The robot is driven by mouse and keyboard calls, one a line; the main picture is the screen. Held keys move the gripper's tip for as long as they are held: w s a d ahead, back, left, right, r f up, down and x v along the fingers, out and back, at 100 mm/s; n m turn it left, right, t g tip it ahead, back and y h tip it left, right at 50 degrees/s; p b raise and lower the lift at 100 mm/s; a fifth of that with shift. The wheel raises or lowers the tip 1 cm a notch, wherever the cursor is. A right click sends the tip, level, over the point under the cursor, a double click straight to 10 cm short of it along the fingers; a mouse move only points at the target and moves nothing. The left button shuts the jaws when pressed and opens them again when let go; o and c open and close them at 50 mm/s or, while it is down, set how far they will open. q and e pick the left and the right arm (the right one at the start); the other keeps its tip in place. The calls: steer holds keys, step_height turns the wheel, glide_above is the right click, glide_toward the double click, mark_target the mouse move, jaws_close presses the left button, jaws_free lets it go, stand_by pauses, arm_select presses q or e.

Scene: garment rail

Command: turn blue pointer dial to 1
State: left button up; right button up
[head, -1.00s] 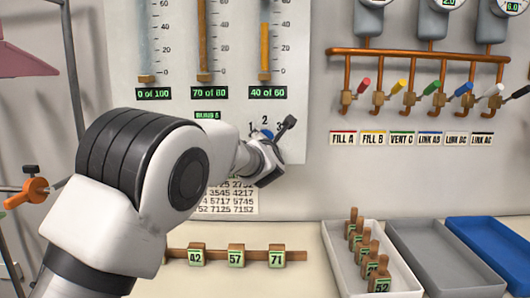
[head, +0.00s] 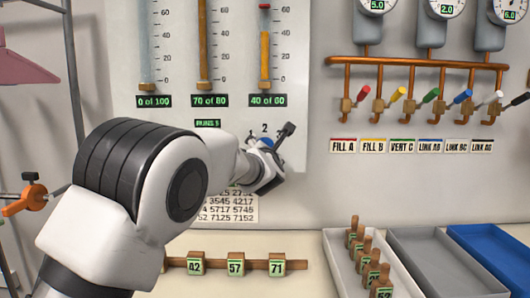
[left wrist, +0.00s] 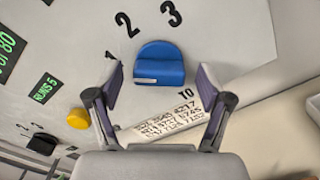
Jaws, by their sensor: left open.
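The blue pointer dial (left wrist: 160,65) is on the grey panel below the printed numbers. In the left wrist view, 2 and 3 show above it and 1 is partly hidden at its left. A pale strip lies on the dial's near face at lower left; I cannot tell exactly which number it points to. My left gripper (left wrist: 159,78) is open, one finger on each side of the dial's lower edge, apparently apart from it. In the head view, the left gripper (head: 270,148) covers most of the dial (head: 266,143). My right gripper is out of view.
A yellow knob (left wrist: 79,118) is left of the gripper. A code sheet (head: 228,209) hangs below the dial. Coloured valve levers on a copper pipe (head: 415,62) are at right. A rail with number tags (head: 220,265), a white tray (head: 340,270), a grey tray and a blue tray are below.

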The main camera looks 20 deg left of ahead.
arm_select(q)
steer(key=v, duration=1.2)
